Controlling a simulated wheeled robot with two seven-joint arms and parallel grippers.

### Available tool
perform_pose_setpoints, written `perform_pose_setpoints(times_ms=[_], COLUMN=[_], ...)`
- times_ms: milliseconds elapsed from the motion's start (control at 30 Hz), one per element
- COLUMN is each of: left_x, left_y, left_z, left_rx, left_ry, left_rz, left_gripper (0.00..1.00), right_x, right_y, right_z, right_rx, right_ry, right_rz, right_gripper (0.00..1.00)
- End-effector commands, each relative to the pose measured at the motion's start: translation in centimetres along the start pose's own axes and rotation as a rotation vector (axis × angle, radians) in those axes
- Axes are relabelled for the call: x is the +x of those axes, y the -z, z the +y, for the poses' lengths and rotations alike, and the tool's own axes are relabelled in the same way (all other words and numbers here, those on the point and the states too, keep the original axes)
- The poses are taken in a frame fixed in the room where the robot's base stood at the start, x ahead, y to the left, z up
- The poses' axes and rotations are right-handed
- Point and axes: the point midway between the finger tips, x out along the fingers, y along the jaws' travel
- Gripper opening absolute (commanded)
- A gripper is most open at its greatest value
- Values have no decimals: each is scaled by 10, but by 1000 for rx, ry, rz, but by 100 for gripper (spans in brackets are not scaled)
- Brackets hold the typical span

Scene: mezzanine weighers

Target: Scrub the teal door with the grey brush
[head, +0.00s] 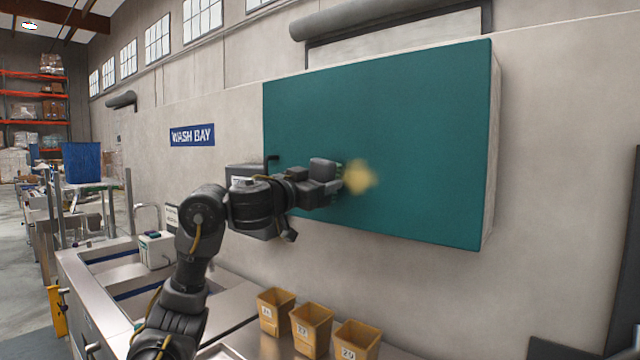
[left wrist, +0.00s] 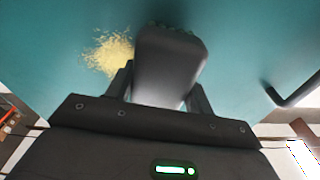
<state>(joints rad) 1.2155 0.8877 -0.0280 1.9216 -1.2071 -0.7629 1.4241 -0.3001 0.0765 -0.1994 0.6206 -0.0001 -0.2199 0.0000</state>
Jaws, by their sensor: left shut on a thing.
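The teal door (head: 410,130) is the front of a pale cabinet on the wall. A yellowish smudge (head: 360,178) is on its lower left part, and it also shows in the left wrist view (left wrist: 112,52). My left gripper (head: 335,180) is at the door, just left of the smudge in the head view. It is shut on the grey brush (left wrist: 168,65), whose far end with dark bristles is at the teal surface. I cannot tell whether the bristles press on it. A dark handle (left wrist: 293,92) shows at the right in the wrist view. My right gripper is out of view.
Below the door, three tan bins (head: 312,328) stand on a steel counter. A steel sink (head: 110,262) with a tap and a small white-and-green box (head: 156,250) are at the left. A blue "WASH BAY" sign (head: 192,135) hangs on the wall.

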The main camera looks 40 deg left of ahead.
Motion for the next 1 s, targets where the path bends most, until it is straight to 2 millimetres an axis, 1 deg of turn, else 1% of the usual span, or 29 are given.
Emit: perform_pose_setpoints(times_ms=[800,867,1000], left_x=[15,15,15], left_y=[-2,0,4], left_z=[1,2,13], left_rx=[1,2,3], left_ry=[-1,-1,-2], left_rz=[0,0,0], left_gripper=[34,34,34], right_x=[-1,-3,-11], right_y=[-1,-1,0], right_z=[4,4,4], right_rx=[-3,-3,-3], right_ry=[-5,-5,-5], right_rz=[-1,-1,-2], right_gripper=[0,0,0])
